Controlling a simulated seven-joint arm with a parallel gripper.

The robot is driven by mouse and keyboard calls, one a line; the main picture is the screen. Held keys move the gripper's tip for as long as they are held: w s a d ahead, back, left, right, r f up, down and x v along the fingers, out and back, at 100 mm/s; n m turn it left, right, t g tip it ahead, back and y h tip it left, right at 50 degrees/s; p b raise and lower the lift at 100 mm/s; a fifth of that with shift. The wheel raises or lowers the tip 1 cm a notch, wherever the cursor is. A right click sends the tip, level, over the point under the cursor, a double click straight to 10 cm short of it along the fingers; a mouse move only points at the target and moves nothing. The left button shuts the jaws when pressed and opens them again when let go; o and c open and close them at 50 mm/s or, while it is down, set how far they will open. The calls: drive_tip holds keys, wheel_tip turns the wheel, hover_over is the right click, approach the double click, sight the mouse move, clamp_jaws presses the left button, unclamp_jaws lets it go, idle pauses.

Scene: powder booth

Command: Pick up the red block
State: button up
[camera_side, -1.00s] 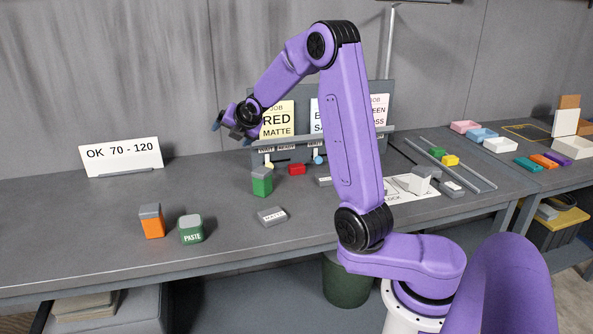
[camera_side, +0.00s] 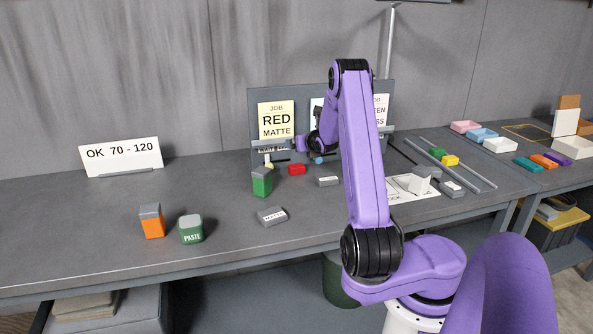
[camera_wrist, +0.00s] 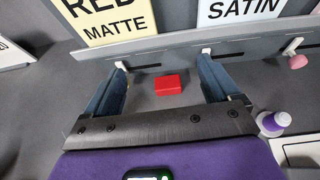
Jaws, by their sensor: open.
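The red block (camera_side: 297,169) lies on the grey bench in front of the sign board, below the yellow RED MATTE card. In the wrist view the red block (camera_wrist: 168,85) shows between the two blue fingers of my gripper (camera_wrist: 164,72), apart from both. My gripper is open and empty. In the side view it is beside the board, behind and above the red block, and partly hidden by my arm.
The sign board (camera_side: 262,96) stands close behind the block, with a ledge and pegs. A green block (camera_side: 261,183) with a grey top and grey labelled blocks (camera_side: 272,216) stand nearby. An orange block (camera_side: 152,223) and a PASTE container (camera_side: 191,232) are further left.

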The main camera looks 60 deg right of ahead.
approach(297, 167)
drive_tip(key=x, duration=0.3)
drive_tip(key=shift+w+d+f, duration=0.1)
drive_tip(key=shift+d, duration=0.15)
drive_tip(key=shift+x, duration=3.75)
drive_tip(key=c, duration=1.1)
